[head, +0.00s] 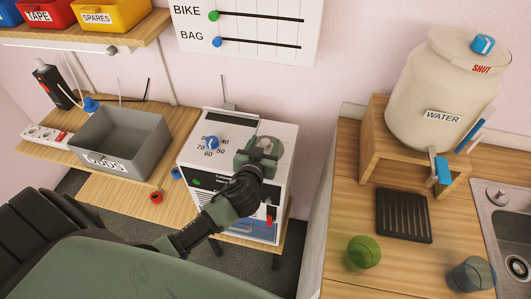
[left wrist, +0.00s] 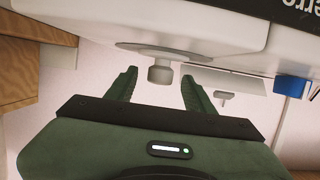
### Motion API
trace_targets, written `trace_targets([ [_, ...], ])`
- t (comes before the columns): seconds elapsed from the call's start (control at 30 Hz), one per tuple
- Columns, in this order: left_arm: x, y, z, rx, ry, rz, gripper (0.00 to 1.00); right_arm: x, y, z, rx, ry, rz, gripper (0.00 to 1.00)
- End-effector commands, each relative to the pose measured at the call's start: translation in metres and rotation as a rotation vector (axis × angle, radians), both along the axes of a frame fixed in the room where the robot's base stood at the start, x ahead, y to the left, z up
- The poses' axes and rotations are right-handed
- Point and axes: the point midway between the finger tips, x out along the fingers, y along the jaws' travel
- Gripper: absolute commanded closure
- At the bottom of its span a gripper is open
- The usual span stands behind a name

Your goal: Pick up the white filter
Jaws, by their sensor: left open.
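My left gripper (head: 262,148) is over the top of the white machine (head: 222,126), which has a blue dial and numbers. In the left wrist view the two green fingers are open and spread apart (left wrist: 159,82). A small pale round knob-like piece (left wrist: 160,74) shows in the gap between them, below a larger white rounded body (left wrist: 150,35). The fingers look apart from it on both sides. I cannot tell whether this piece is the white filter, and no filter stands out in the head view. My right gripper is not in view.
A grey bin (head: 122,142) stands on the wooden bench left of the machine. On the right, a cream water tank (head: 437,90) sits on a wooden stand (head: 373,130). A black rack (head: 403,215), a green cup (head: 362,253) and a sink (head: 505,215) are near it.

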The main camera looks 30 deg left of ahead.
Motion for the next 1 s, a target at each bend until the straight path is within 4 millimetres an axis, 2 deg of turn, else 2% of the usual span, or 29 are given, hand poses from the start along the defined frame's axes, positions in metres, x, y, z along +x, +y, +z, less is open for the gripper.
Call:
trace_targets([
  [0.1,0.017,0.004,-0.003,0.004,0.0,0.001,0.47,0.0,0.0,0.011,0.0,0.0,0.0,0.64],
  [0.23,0.031,0.007,-0.009,0.001,-0.001,0.002,0.47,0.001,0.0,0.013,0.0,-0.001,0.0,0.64],
  [0.57,0.037,0.009,-0.013,-0.001,0.0,0.001,0.47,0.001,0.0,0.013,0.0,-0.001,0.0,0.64],
  [0.77,0.037,0.009,-0.013,-0.001,0.0,0.001,1.0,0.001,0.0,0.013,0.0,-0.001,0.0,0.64],
  [1.0,0.036,0.009,-0.013,-0.001,0.0,0.001,1.0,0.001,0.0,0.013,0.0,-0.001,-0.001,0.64],
])
